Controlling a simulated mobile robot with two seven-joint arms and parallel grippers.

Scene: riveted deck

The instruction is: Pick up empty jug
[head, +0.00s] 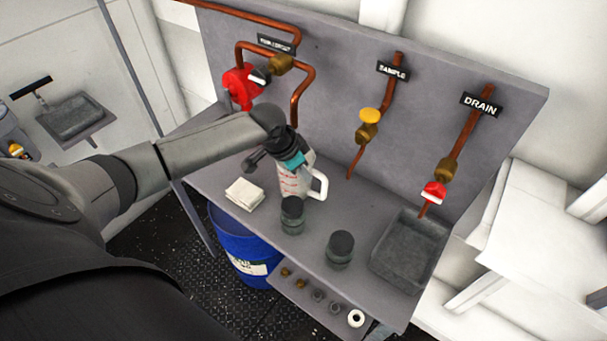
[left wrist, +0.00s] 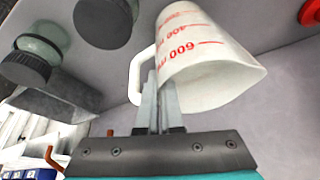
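The jug (head: 292,180) is white with red volume marks and a white handle (head: 320,184) on its right. It looks upright over the bench; the dark jar in front hides part of its foot. My left gripper (head: 291,158) is over the jug's top in the head view. In the left wrist view the jug (left wrist: 190,45) shows upside down, and the two fingers of the left gripper (left wrist: 159,90) are close together at the handle side of its rim. They appear shut on the jug by the handle's upper end. My right gripper is not in view.
Dark-lidded jars (head: 292,215) (head: 341,248) stand in front of the jug. A white folded cloth (head: 245,194) lies to its left, and a grey basin (head: 408,250) is at the right. Pipes with valves (head: 367,132) stand out from the back panel.

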